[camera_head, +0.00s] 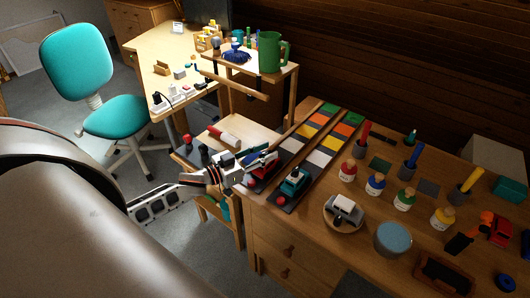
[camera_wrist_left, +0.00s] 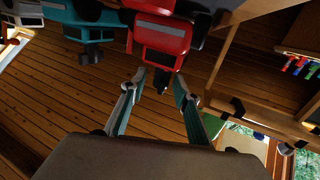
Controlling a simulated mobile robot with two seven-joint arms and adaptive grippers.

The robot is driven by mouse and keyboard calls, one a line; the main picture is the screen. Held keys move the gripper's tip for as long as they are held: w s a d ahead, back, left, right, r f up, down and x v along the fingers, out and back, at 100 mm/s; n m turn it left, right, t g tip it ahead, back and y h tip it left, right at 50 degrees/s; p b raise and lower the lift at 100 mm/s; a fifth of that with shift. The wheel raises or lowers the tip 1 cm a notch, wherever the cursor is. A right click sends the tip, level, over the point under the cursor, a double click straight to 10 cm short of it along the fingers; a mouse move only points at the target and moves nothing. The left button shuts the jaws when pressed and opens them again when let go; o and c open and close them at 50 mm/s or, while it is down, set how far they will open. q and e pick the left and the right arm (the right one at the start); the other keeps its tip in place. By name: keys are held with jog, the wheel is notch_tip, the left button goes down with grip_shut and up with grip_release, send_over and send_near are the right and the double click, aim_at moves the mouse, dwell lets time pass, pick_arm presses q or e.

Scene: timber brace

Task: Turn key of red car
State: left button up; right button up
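The red car (camera_head: 266,173) sits at the near end of a striped track on the wooden desk, partly hidden by my left gripper (camera_head: 258,163) in the head view. In the left wrist view the red car (camera_wrist_left: 163,35) is upside down at the top. A small dark piece (camera_wrist_left: 161,86), which looks like its key, sticks out of its end. My left gripper (camera_wrist_left: 160,80) is open, with one finger on each side of this piece; whether they touch it cannot be told. My right gripper is not in view.
A teal car (camera_head: 295,181) stands right of the red car. A small table with a green mug (camera_head: 270,52) is behind. A teal chair (camera_head: 78,62) is at left.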

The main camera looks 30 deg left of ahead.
pick_arm(q)
jog(key=shift+c, duration=0.5)
grip_shut()
